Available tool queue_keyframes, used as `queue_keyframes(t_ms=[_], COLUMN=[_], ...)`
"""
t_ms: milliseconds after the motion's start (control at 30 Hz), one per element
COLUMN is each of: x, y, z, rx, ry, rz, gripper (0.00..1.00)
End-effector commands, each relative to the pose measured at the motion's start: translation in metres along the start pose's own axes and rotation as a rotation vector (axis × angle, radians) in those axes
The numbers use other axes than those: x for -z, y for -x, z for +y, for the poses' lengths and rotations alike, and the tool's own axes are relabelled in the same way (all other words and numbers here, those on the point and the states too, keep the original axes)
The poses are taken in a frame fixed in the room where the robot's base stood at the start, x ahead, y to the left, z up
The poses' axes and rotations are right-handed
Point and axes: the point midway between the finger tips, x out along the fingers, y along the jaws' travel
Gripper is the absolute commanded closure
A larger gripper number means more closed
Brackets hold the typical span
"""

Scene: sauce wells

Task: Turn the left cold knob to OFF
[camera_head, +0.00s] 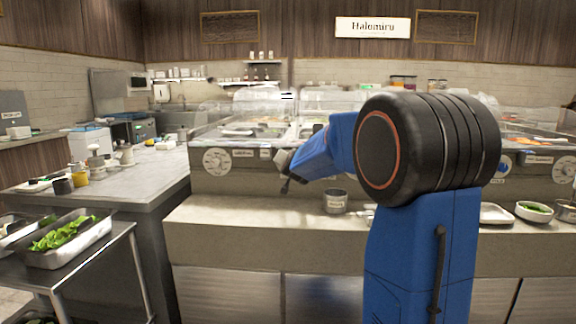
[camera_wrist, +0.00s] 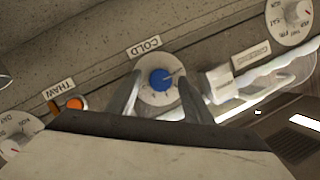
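The cold knob (camera_wrist: 160,79) is blue on a white round dial, beside a COLD label (camera_wrist: 143,46) in the wrist view. A thin pointer line runs from the knob toward the upper right; I cannot read the setting there. My gripper (camera_wrist: 159,88) is open, with one finger on each side of the knob. Gaps show between the fingers and the blue knob, so it is not gripped. In the head view my gripper (camera_head: 287,172) is at the counter's front panel, and this knob is hidden there.
A THAW label (camera_wrist: 60,88) and an orange button (camera_wrist: 74,103) sit left of the knob in the wrist view. A white day dial (camera_head: 216,161) is on the panel, and another blue knob (camera_head: 502,165) is far right. A metal cup (camera_head: 335,200) stands on the ledge below.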

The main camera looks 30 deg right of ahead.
Motion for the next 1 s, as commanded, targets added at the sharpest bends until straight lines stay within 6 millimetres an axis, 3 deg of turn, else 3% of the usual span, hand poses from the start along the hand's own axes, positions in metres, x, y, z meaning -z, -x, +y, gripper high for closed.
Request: queue_keyframes(t_ms=[200,367,1000], x=[0.001,0.001,0.001], y=[0.003,0.018,0.118], z=[0.000,-0.001,0.000], rx=[0.001,0.001,0.002], ry=[-0.001,-0.001,-0.002], rz=[0.001,0.002,0.001], gripper=[0.53,0.53,0.53])
